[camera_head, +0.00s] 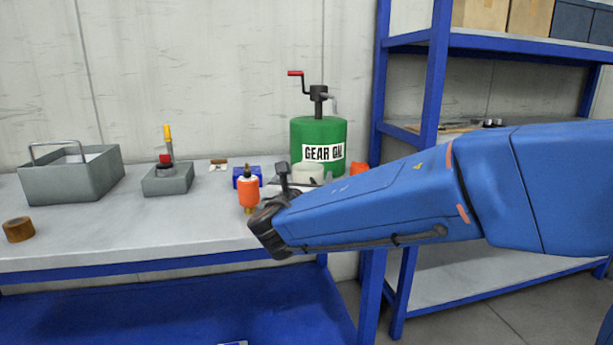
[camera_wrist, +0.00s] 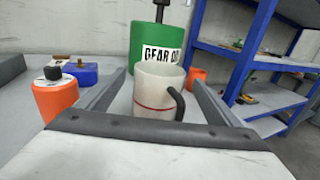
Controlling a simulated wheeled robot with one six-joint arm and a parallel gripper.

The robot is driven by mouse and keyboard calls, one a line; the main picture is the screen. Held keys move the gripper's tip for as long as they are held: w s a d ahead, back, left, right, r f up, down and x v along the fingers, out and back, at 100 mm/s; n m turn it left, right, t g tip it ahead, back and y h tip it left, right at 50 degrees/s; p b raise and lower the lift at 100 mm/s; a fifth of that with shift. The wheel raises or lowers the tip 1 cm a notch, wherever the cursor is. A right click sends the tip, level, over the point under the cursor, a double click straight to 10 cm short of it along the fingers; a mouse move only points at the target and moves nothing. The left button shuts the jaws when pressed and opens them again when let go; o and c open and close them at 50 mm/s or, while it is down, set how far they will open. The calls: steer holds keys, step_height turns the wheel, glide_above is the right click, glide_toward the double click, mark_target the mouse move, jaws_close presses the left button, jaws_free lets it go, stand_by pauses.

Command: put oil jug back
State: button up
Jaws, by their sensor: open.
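The oil jug (camera_wrist: 157,88) is a whitish cup-shaped jug with a red line around it and a black handle on its right side. It stands upright in front of the green gear oil drum. My gripper (camera_wrist: 160,80) is open in the wrist view, with one grey finger on each side of the jug; I cannot tell whether they touch it. In the head view the jug (camera_head: 309,172) shows only its upper part, with my arm hiding the rest. The green GEAR OIL drum (camera_head: 318,140) has a hand pump with a red handle on top.
An orange bottle (camera_head: 248,193) and a blue block (camera_head: 247,177) stand left of the gripper. Another orange thing (camera_wrist: 196,77) is right of the jug. A grey box (camera_head: 167,179), a grey tray (camera_head: 70,178) and a brown tape roll (camera_head: 18,229) are farther left. A blue shelf (camera_head: 437,60) rises at right.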

steer(key=s+a, duration=0.1)
steer(key=s, duration=0.8)
